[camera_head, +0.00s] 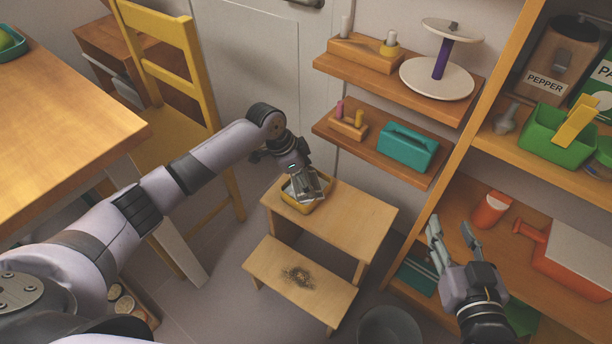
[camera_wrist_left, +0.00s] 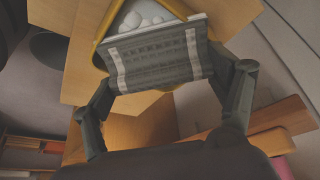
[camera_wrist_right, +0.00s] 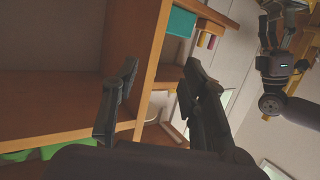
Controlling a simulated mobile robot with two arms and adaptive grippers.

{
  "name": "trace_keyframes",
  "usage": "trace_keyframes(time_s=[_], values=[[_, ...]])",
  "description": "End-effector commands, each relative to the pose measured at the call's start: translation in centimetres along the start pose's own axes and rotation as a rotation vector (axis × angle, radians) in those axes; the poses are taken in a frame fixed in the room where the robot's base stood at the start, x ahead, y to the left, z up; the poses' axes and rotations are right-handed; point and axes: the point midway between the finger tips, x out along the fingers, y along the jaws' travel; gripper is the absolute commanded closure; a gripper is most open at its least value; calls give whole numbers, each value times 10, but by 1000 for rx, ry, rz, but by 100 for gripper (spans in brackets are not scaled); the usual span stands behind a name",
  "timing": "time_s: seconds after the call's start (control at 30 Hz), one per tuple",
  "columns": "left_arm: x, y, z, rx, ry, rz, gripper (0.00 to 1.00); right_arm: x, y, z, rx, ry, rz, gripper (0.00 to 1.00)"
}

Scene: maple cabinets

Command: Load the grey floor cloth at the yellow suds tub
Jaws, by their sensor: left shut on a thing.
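The yellow suds tub (camera_head: 287,197) stands on the upper step of a wooden step stool (camera_head: 352,215). White suds (camera_wrist_left: 143,20) show inside it in the left wrist view. The grey floor cloth (camera_wrist_left: 160,58), with pale stripes near its ends, is held spread between the fingers of my left gripper (camera_wrist_left: 175,78). The cloth is at the tub's mouth, overlapping its yellow rim; I cannot tell how deep it reaches. In the head view my left gripper (camera_head: 310,188) points down over the tub. My right gripper (camera_head: 451,236) is open and empty beside the shelves at the right.
A dark smudge (camera_head: 298,275) marks the stool's lower step. A grey bucket (camera_head: 390,325) stands on the floor in front. A yellow chair (camera_head: 170,110) is behind my left arm. Wall shelves hold a teal toolbox (camera_head: 408,148); the shelving unit at right holds an orange-red box (camera_head: 575,255).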

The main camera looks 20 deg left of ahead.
Motion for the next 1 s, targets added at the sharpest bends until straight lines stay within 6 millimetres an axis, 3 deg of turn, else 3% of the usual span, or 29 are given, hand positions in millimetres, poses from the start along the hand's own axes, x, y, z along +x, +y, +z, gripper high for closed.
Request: trace_keyframes(time_s=[0.23, 1.0], values=[[2, 2, 3, -2, -8, 5, 42, -1, 0, 4, -2, -23, 0, 60], [-11, 0, -4, 0, -1, 1, 42, -22, 9, 60, 0, -333, 20, 60]])
